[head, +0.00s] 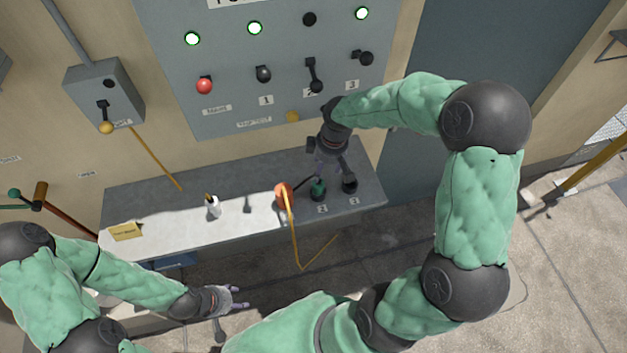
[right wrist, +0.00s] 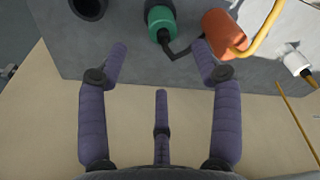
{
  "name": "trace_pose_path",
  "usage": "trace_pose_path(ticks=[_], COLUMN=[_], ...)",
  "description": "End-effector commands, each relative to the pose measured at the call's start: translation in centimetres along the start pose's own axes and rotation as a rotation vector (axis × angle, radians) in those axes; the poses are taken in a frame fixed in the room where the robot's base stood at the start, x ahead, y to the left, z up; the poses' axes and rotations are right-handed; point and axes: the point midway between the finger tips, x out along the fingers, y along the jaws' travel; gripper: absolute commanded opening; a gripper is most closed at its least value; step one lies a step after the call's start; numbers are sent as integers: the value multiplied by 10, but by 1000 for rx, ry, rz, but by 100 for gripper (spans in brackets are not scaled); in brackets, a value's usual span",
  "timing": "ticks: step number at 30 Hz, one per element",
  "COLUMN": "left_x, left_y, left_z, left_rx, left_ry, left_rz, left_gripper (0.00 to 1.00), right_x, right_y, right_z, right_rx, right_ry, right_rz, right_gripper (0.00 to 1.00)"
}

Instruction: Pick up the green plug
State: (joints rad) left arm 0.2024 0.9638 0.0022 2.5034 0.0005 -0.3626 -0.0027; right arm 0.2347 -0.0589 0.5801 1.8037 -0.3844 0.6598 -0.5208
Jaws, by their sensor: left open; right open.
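The green plug (head: 319,187) stands on the grey shelf, beside a black round piece. In the right wrist view the green plug (right wrist: 161,22) is at the top, beyond the fingertips, with a dark strip running from it toward the orange piece. My right gripper (head: 331,172) is just above the plug, pointing down at the shelf. In the right wrist view my right gripper (right wrist: 158,50) has its fingers spread, with nothing between them. My left gripper (head: 234,298) is open and empty, low in front of the shelf, away from the plug.
An orange piece (head: 283,190) with a yellow cable is close left of the plug. A black piece (head: 350,184) is close right. A white item (head: 213,206) stands further left on the shelf (head: 160,205). A switch panel (head: 235,100) rises behind.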

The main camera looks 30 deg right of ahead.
Motion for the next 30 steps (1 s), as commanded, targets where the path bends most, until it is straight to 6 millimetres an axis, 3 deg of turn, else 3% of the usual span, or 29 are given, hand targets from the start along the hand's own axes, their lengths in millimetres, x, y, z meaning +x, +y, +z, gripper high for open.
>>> trace_pose_path(ticks=[7, 16, 24, 30], left_x=[4, 5, 9, 10], left_y=[-2, -2, -3, -4], left_z=[0, 0, 0, 0], left_rx=[0, 0, 0, 0], left_ry=[-1, 0, 0, 0], left_rz=[0, 0, 0, 0], left_gripper=[54, 54, 54, 54], right_x=[38, 54, 91, 100], right_y=[-1, -1, -3, -2], right_z=[1, -1, -3, -4], right_rx=[1, 0, 1, 0], right_ry=[-2, 0, -2, 0], right_rz=[-3, -2, -4, -2], right_gripper=[65, 65, 65, 65])
